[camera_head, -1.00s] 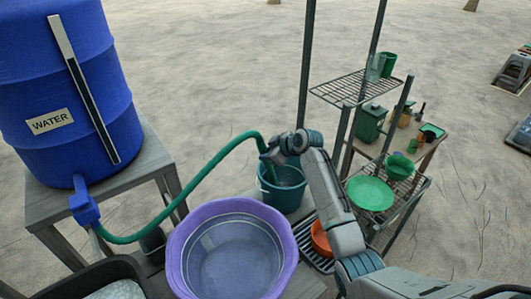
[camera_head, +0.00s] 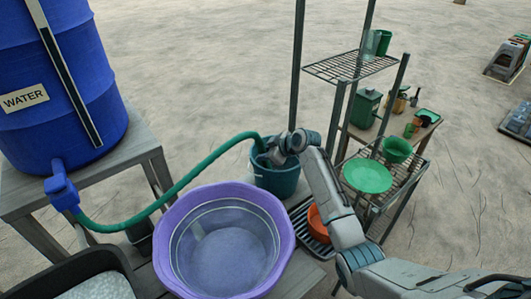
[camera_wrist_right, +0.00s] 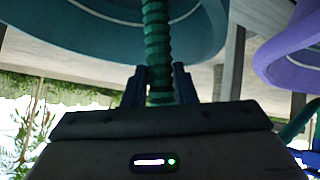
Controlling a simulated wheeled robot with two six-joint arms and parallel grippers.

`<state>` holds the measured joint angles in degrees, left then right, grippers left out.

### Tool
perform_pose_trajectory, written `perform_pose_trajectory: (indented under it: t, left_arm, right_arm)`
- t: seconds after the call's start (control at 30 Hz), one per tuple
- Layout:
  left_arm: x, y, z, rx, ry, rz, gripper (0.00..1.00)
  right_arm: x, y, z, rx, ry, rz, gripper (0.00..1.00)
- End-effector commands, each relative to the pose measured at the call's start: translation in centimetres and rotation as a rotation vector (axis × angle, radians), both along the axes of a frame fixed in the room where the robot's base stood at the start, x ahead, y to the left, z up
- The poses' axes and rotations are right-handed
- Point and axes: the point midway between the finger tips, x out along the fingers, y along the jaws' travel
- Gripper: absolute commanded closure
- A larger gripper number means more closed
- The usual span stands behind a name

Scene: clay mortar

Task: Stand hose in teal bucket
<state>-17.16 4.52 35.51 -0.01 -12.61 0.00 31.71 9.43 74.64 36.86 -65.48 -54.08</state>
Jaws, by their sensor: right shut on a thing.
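The green ribbed hose (camera_head: 186,178) arches from the blue barrel's tap over to the teal bucket (camera_head: 276,184). My right gripper (camera_head: 268,155) is at the bucket's mouth, shut on the hose near its end. In the right wrist view the hose (camera_wrist_right: 158,40) passes upright between the two fingers (camera_wrist_right: 159,86), with the curved teal bucket wall (camera_wrist_right: 207,32) close by. The arm and gripper cover part of the bucket opening, so the hose's tip and whether it touches the bottom are hidden. My left gripper is not in view.
A purple basin (camera_head: 284,250) stands in front of the bucket. The blue water barrel (camera_head: 75,120) is on a stand at left. An orange bowl (camera_head: 317,224) sits right of the bucket, near a wire rack (camera_head: 335,68) with green dishes. A dark bin (camera_head: 112,263) is at lower left.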

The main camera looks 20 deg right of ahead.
Motion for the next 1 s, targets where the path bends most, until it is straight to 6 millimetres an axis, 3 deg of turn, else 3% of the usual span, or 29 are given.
perform_pose_trajectory:
  t: [0.27, 0.3, 0.4, 0.6, 0.8, 1.0]
  left_arm:
    - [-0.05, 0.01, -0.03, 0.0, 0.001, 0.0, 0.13]
    - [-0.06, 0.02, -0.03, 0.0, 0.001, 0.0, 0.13]
    - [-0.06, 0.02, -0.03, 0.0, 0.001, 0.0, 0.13]
    - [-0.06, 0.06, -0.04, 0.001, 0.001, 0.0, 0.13]
    - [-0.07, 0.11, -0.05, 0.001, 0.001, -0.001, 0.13]
    - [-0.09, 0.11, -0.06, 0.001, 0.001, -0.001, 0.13]
  right_arm:
    - [0.04, -0.04, 0.02, 0.0, -0.002, 0.0, 0.93]
    - [0.04, -0.04, 0.02, 0.0, -0.002, 0.0, 0.71]
    - [0.04, -0.04, 0.01, 0.0, -0.002, 0.0, 0.52]
    - [-0.01, -0.03, -0.11, 0.0, 0.001, 0.001, 0.49]
    - [-0.07, 0.02, -0.22, 0.0, 0.004, 0.001, 0.14]
    - [-0.12, 0.03, -0.38, 0.0, 0.007, 0.001, 0.14]
